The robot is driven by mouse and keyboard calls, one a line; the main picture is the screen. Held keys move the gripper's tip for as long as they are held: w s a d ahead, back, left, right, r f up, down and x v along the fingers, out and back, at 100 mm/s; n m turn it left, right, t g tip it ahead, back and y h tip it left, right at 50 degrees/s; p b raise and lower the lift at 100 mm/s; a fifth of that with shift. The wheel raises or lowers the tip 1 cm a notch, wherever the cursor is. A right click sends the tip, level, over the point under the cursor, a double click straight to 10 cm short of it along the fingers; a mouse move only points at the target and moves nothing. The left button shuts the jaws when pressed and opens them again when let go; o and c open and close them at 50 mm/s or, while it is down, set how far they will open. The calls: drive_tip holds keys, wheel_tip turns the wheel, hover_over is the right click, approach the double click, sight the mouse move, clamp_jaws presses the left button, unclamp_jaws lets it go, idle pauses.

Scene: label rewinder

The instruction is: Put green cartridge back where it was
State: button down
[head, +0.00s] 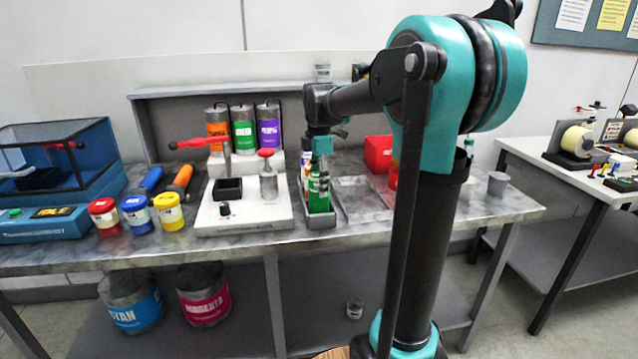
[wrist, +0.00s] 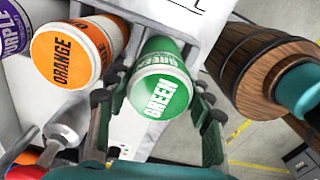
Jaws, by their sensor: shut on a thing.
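The green cartridge (head: 318,194) is upright at the front end of a narrow grey tray (head: 320,222) on the metal bench. I cannot tell whether its base touches the tray floor. My gripper (head: 319,166) points down from above and is shut on it. In the wrist view the green cartridge (wrist: 158,88) sits between the fingers of my gripper (wrist: 160,100), its GREEN label facing the camera. An orange cartridge (wrist: 76,52) stands beside it, with a purple one (wrist: 18,35) past that.
A white press (head: 243,218) with a red-knobbed post stands close left of the tray. An empty tray (head: 362,204) lies to the right. Larger orange, green and purple canisters (head: 243,128) stand behind. A red box (head: 378,153) is at back right.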

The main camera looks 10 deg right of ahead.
drive_tip(key=shift+f, duration=0.2)
drive_tip(key=c, duration=0.6)
unclamp_jaws()
drive_tip(key=shift+o, duration=0.2)
